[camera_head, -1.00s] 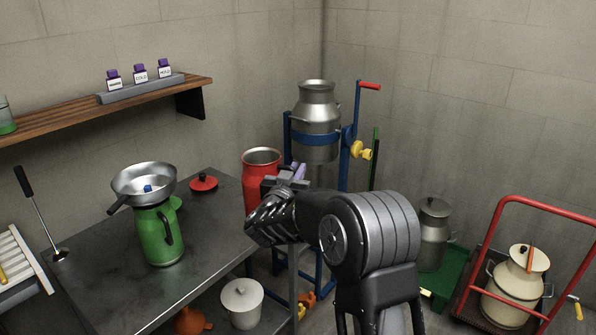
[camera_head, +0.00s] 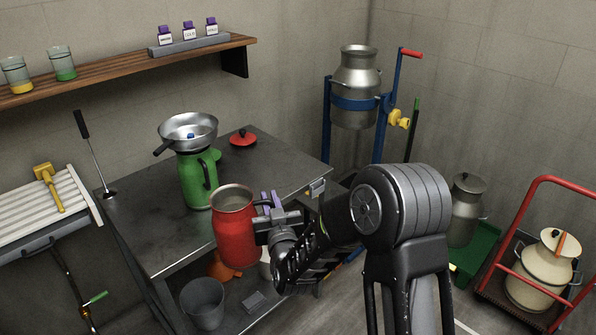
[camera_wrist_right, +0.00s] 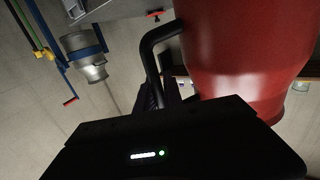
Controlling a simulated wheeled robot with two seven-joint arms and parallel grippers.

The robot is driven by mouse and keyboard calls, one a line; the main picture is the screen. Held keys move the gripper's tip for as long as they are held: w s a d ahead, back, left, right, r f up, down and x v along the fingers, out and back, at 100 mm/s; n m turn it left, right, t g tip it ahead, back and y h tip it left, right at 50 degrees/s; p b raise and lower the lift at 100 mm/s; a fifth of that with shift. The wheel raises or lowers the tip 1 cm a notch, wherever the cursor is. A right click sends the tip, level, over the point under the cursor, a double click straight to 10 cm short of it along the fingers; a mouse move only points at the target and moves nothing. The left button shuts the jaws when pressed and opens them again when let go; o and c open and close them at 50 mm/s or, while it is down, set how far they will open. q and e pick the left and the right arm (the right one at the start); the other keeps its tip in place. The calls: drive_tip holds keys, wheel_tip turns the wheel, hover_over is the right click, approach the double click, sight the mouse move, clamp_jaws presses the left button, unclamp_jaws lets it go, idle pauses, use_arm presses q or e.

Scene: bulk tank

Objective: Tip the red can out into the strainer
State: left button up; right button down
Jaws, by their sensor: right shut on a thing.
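The red can (camera_head: 237,236) is upright, with its open mouth facing up, in front of the table's front edge. My right gripper (camera_head: 268,212) is shut on the black handle at the can's right side. The can and its handle (camera_wrist_right: 150,62) also show close up in the right wrist view. My left gripper is not in view.
The red lid (camera_head: 243,138) lies on the table (camera_head: 140,225) at the back. A grey bucket (camera_head: 203,303) stands below the red can. A metal can in a blue tilting frame (camera_head: 357,102) stands behind right. A long-handled tool (camera_head: 93,150) stands at the table's left.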

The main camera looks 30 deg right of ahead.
sight(249, 233)
drive_tip(key=s+a+f+n+y, duration=0.1)
drive_tip(key=a, duration=0.1)
drive_tip(key=s+a+f+y, duration=0.1)
drive_tip(key=a, duration=0.2)
drive_tip(key=s+a+f+n+y, duration=0.1)
drive_tip(key=a+f+y, duration=0.1)
drive_tip(key=shift+s+a+f+n, duration=0.1)
drive_tip(key=shift+s+a+n, duration=0.2)
drive_tip(key=shift+a, duration=0.05)
